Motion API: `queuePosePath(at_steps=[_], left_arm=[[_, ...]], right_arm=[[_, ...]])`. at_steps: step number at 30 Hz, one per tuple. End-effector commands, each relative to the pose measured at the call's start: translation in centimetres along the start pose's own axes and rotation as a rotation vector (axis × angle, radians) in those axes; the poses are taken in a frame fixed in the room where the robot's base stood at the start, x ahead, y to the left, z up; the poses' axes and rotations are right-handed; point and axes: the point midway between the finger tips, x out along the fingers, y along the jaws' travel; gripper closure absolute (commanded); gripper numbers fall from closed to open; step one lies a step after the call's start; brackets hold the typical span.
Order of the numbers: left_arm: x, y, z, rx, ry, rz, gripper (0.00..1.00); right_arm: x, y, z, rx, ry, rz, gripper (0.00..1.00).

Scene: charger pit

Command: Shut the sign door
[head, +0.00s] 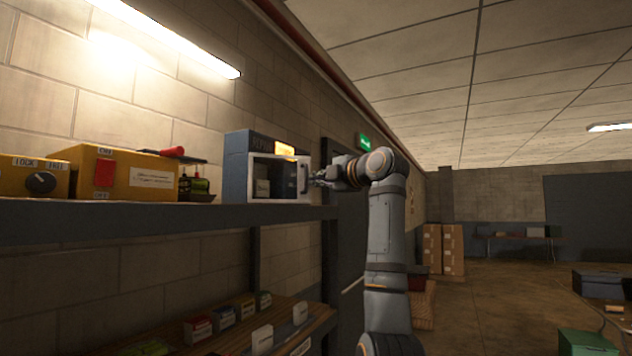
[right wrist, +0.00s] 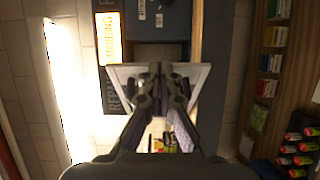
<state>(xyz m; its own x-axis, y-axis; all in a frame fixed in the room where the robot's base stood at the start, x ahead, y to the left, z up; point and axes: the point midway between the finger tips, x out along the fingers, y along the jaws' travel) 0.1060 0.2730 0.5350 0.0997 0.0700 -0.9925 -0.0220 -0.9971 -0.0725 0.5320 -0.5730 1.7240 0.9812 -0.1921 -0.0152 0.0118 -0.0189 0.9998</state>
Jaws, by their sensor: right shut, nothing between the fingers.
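The sign box (head: 236,165) stands on the grey shelf in the head view, blue-grey with a lit orange panel (head: 284,149) on top. Its door (head: 280,201) has a pale frame, a window and a dark upright handle (head: 303,175). The door looks ajar; how far is hard to tell. My right gripper (head: 319,178) is at the door's right edge, close to the handle. In the right wrist view the shut, empty fingers (right wrist: 162,88) overlap the pale door frame (right wrist: 197,74); contact is unclear. My left gripper is not in view.
A yellow box with a red switch (head: 104,172) and a yellow knob box (head: 22,178) share the shelf (head: 170,222), left of the sign box. A lower shelf (head: 172,338) holds several small cartons. Open floor (head: 500,300) lies to the right.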

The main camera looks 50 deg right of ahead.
Motion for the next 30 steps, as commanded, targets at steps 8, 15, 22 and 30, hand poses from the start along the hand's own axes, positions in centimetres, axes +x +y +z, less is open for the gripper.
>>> queuePosePath(at_steps=[8, 15, 22, 30], left_arm=[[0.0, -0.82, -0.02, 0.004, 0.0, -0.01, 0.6], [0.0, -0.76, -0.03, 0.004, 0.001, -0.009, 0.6], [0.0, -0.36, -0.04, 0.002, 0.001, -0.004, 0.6], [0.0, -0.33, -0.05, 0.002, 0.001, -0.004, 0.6]], right_arm=[[0.01, 0.0, 0.01, 0.0, -0.001, 0.0, 1.0], [0.02, 0.0, 0.01, 0.0, -0.001, 0.0, 1.0], [0.02, 0.0, 0.0, 0.0, -0.001, 0.0, 1.0], [0.02, 0.0, 0.0, 0.0, -0.001, 0.0, 1.0]])
